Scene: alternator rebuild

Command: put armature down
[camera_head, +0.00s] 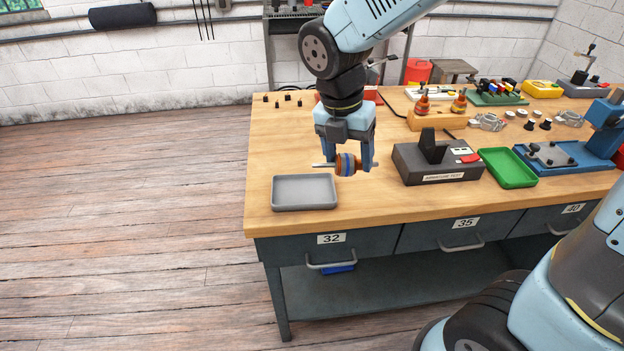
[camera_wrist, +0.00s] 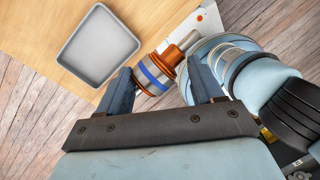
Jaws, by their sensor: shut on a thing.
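The armature (camera_head: 346,165) has a copper and orange body with a blue band and a thin metal shaft that lies roughly level. My gripper (camera_head: 347,163) is shut on it and holds it above the wooden bench, just behind and to the right of a grey tray. In the wrist view the armature (camera_wrist: 157,74) sits between the two fingers, with its shaft pointing up and right. The grey tray (camera_head: 304,205) is empty near the bench's front left corner. It also shows in the wrist view (camera_wrist: 67,57).
A dark armature test unit (camera_head: 420,169) stands right of my gripper, with an empty green tray (camera_head: 521,178) beside it. A wooden stand (camera_head: 432,121) bears two more armatures behind. A blue fixture (camera_head: 560,165) stands farther right. Bare bench (camera_head: 283,150) lies behind the grey tray.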

